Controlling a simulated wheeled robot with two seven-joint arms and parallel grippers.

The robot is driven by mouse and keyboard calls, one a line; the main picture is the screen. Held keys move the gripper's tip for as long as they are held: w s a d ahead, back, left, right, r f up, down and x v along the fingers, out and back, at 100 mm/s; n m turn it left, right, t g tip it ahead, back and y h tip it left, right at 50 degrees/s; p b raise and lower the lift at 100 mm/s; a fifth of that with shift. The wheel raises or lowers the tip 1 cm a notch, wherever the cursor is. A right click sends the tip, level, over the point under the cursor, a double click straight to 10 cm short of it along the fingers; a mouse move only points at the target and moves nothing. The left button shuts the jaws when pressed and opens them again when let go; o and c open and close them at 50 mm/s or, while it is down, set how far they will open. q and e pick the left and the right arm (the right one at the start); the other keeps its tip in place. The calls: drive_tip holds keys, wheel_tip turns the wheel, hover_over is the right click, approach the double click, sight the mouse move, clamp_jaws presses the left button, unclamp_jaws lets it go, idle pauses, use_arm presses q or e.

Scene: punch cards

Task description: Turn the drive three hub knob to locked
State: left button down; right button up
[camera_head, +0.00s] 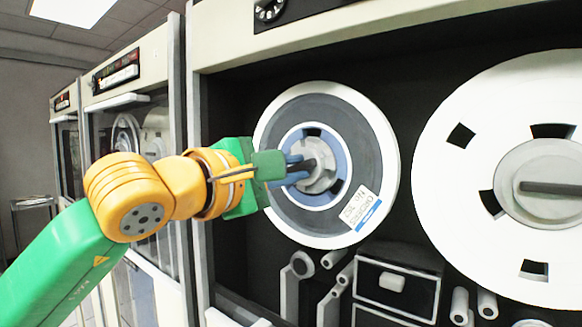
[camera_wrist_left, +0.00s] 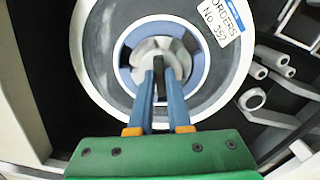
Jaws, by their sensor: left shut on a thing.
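The hub knob (camera_head: 318,166) is a grey, lobed piece with a dark bar, at the middle of the left tape reel (camera_head: 290,112). The reel has a white rim, grey tape, a blue hub ring and a label reading "ORDERS No. 352". My left gripper (camera_head: 298,172) reaches the hub from the left, shut on the knob's dark bar. In the left wrist view the blue fingers of the gripper (camera_wrist_left: 160,80) stand on either side of the dark bar (camera_wrist_left: 159,82), which looks about upright there. The fingers hide part of the knob. My right gripper is not in view.
A large white reel (camera_head: 455,95) with its own grey hub (camera_head: 540,165) and dark bar is at the right. Rollers (camera_head: 335,290) and a dark box (camera_head: 395,290) sit below the reels. The cabinet frame (camera_head: 198,150) stands close beside my left arm.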

use_arm(q)
drive_tip(key=shift+m, duration=2)
drive_tip(key=shift+f, duration=0.1)
drive_tip(key=c, duration=0.9)
unclamp_jaws()
drive_tip(key=shift+o, duration=0.2)
drive_tip(key=shift+s+a+f, duration=0.1)
drive_tip(key=shift+s+a, duration=0.05)
drive_tip(key=shift+s, duration=0.05)
drive_tip(key=b+v, duration=0.3)
drive_tip(key=v, duration=0.3)
drive_tip(key=shift+s+a+b, duration=0.2)
drive_tip(key=shift+s+b, duration=0.05)
drive_tip(key=shift+b, duration=0.1)
